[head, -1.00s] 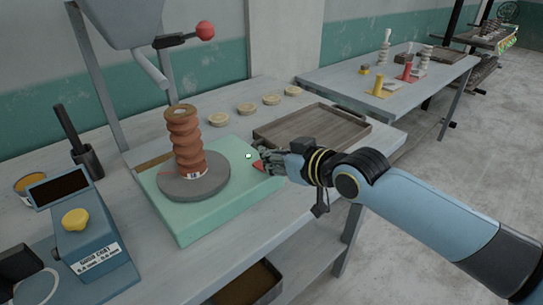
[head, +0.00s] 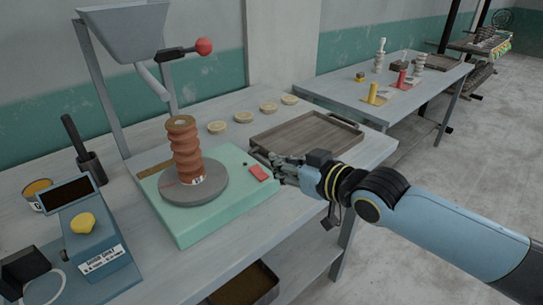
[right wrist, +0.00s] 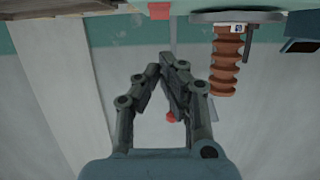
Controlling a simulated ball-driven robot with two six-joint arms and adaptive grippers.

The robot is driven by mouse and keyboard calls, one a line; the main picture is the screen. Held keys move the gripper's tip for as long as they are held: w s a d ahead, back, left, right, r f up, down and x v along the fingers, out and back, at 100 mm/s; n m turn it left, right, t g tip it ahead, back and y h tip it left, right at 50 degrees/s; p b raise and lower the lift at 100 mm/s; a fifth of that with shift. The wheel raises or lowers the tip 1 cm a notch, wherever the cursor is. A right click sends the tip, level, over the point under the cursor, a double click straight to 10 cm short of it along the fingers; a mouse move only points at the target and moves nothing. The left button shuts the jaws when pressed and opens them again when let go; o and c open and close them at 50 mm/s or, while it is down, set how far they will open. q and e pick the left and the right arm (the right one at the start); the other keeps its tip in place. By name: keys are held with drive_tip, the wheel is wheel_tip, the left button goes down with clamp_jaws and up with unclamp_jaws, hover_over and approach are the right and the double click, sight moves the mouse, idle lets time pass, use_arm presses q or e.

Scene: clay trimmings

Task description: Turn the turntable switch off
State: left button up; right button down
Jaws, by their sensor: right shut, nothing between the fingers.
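The turntable is a pale green box (head: 182,226) with a grey disc (head: 212,196) on top. A ribbed brown clay column (head: 184,148) stands upright on the disc. The red switch (head: 258,173) sits at the box's right end, beside a small dark indicator (head: 245,163). The switch also shows at the top of the right wrist view (right wrist: 159,10). My right gripper (head: 272,161) is shut and empty, just right of the switch and seemingly apart from it. Its fingers come together in the right wrist view (right wrist: 165,70). My left gripper is not in view.
A grey-brown tray (head: 302,140) lies behind my right gripper, with several pale discs (head: 243,117) beyond the turntable. A blue scale (head: 92,238) stands left. A red-knobbed lever (head: 204,46) hangs above. A second table holds small items.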

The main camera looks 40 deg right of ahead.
use_arm(q)
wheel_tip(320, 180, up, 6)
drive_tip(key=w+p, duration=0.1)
drive_tip(key=p, duration=0.4)
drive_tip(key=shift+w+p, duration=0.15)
drive_tip(key=shift+p, duration=0.25)
use_arm(e)
drive_tip(key=s, duration=0.6)
drive_tip(key=shift+s+d+f, duration=0.15)
drive_tip(key=shift+s+d, duration=0.05)
drive_tip(key=shift+d, duration=0.1)
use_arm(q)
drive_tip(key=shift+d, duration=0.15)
